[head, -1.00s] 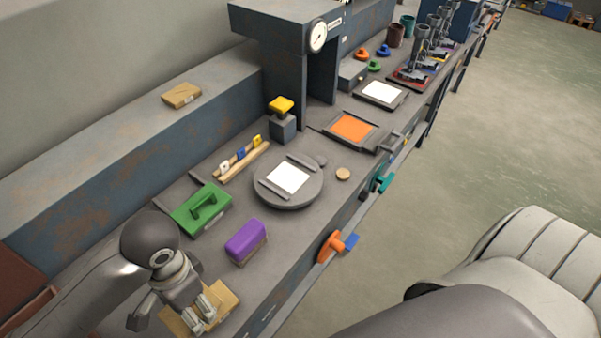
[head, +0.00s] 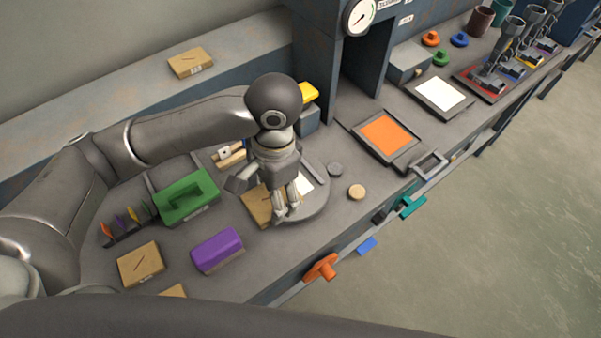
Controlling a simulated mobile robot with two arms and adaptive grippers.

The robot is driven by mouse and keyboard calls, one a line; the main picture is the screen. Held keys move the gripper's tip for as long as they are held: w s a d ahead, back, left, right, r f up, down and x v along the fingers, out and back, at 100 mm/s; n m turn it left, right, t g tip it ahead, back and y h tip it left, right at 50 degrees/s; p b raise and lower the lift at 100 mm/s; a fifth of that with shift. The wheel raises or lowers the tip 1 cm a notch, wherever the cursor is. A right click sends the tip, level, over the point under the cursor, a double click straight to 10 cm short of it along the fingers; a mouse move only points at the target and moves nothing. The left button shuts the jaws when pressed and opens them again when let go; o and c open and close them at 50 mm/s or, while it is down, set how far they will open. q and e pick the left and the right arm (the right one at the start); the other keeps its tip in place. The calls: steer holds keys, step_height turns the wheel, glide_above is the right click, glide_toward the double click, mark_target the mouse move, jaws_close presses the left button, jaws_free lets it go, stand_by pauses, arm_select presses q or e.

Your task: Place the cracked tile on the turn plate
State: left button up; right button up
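My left gripper (head: 287,212) is above the turn plate (head: 317,208), a round grey disc with a white square on it. The gripper is shut on a tan tile (head: 257,206), which overlaps the left part of the plate in the head view. I cannot tell whether the held tile touches the plate, and no crack on it is clear. Another tan tile (head: 140,264) with a dark line lies at the front left of the bench. A third tan tile (head: 190,62) with a dark line lies on the back ledge. My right gripper is out of view.
A green handled block (head: 187,197) and a purple block (head: 217,250) stand left of the plate. A round tan disc (head: 357,192) lies to its right. An orange-topped tray (head: 387,137) sits farther back. Orange (head: 321,268) and teal (head: 412,207) handles stick out from the bench front.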

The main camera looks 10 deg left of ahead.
arm_select(q)
steer(key=w+f, duration=0.2)
steer(key=w, duration=0.1)
steer(key=w+f, duration=0.3)
steer(key=w, duration=0.1)
steer(key=w+f, duration=0.2)
steer(key=w, duration=0.2)
steer(key=shift+d+f+p, duration=0.3)
steer(key=shift+f, duration=0.05)
steer(key=shift+w+f, duration=0.4)
steer(key=shift+f, duration=0.15)
step_height(320, 180, down, 3)
steer(key=shift+w+f, duration=0.1)
steer(key=shift+f, duration=0.1)
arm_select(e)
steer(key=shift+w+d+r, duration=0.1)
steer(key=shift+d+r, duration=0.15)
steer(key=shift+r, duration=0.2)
arm_select(q)
steer(key=shift+f, duration=0.1)
steer(key=o, duration=1.2)
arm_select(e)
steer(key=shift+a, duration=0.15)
